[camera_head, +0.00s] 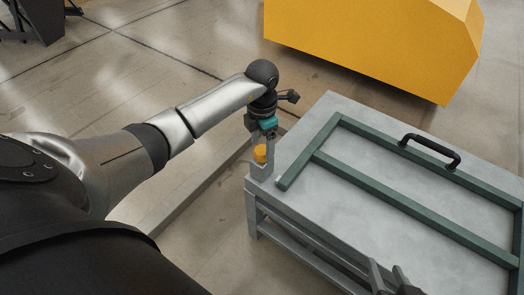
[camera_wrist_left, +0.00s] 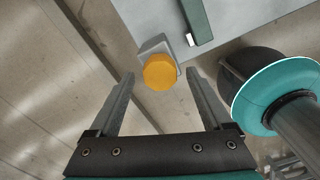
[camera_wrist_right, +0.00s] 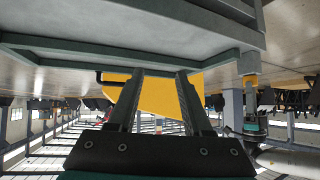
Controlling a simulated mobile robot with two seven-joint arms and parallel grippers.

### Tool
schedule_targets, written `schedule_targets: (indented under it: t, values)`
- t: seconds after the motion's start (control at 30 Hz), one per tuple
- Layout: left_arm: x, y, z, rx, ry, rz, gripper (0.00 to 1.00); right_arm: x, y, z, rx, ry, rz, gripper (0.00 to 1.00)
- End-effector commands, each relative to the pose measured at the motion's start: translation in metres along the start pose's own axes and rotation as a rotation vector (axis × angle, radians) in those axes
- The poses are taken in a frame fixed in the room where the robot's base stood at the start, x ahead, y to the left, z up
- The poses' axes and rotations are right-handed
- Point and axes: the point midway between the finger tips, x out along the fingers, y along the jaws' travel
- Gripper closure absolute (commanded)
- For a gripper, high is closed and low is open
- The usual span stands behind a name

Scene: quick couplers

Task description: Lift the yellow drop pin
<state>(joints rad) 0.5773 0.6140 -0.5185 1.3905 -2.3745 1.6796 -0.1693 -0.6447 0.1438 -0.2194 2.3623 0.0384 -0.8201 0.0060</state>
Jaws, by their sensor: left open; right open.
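The yellow drop pin (camera_head: 260,153) shows as a round yellow knob on a grey bracket (camera_head: 261,171) at the near-left corner of the table. In the left wrist view the knob (camera_wrist_left: 160,72) sits just ahead of and between the fingertips, with the bracket (camera_wrist_left: 155,45) behind it. My left gripper (camera_head: 262,143) is open over the pin, its fingers pointing down on either side; I cannot tell whether they touch it. It also shows in the left wrist view (camera_wrist_left: 160,82). My right gripper (camera_wrist_right: 160,76) is open and empty; its fingers (camera_head: 388,278) show at the bottom of the head view.
The grey table (camera_head: 345,106) carries a green frame (camera_head: 372,187) with a black handle (camera_head: 430,150). A large yellow block (camera_head: 370,45) stands on the floor behind. A teal-and-black round part (camera_wrist_left: 275,85) is right of the left fingers. Floor left of the table is mostly clear.

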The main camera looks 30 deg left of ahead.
Motion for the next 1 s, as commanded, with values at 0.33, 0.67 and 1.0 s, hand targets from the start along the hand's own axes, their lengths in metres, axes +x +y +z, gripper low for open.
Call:
schedule_targets:
  t: [0.33, 0.67, 1.0]
  values:
    - [0.017, 0.000, 0.000, -0.001, -0.001, 0.000, 0.17, 0.007, -0.015, -0.008, 0.012, 0.143, -0.041, 0.50]
    - [0.019, 0.000, 0.000, 0.000, -0.001, 0.000, 0.17, 0.007, -0.017, -0.011, 0.016, 0.173, -0.047, 0.50]
    - [0.019, 0.000, 0.000, 0.000, 0.000, 0.000, 0.43, 0.007, -0.017, -0.011, 0.016, 0.171, -0.047, 0.50]
